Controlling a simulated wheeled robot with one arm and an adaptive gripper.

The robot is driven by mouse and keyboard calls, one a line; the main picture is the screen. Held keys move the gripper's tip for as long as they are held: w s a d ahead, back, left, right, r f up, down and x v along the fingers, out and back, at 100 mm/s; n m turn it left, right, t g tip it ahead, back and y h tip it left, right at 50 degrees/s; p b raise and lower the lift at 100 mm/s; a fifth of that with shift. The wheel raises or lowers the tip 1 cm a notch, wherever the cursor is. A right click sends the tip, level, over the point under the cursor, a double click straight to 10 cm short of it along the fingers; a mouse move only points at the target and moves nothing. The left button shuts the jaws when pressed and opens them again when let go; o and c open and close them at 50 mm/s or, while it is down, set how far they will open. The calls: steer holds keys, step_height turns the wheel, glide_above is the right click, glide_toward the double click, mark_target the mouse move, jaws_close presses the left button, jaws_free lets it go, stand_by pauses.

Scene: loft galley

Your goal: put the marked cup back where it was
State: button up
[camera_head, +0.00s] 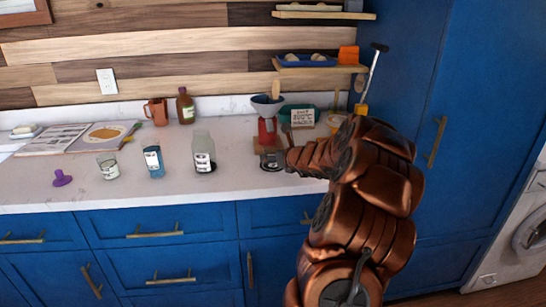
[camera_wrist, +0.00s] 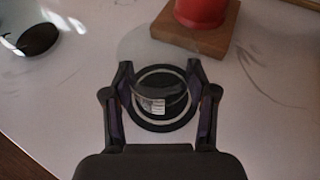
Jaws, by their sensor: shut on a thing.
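My gripper (camera_wrist: 163,98) is shut around a clear round cup (camera_wrist: 160,84), seen from above in the wrist view, with one finger on each side. A small white label with dark print shows in it. A black disc (camera_wrist: 162,124) shows beneath and around the cup; I cannot tell whether the cup touches it. In the head view the cup (camera_head: 269,160) is small and dark at the gripper's tip, low over the counter, partly hidden by my gripper.
A red-bodied funnel stand (camera_head: 267,130) on a wooden block (camera_wrist: 195,35) is just behind the cup. To the left stand a labelled clear jar (camera_head: 203,150), a blue labelled glass (camera_head: 153,160) and a clear glass (camera_head: 108,166). The counter (camera_head: 235,184) is bare in front.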

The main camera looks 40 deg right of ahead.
steer(key=o, duration=1.2)
steer(key=shift+c, duration=0.2)
steer(key=shift+s+r, duration=0.1)
steer(key=shift+r, duration=0.05)
steer(key=v, duration=1.1)
steer(key=shift+s+a+r, duration=0.15)
steer(key=shift+s+r, duration=0.05)
steer(key=shift+s, duration=0.15)
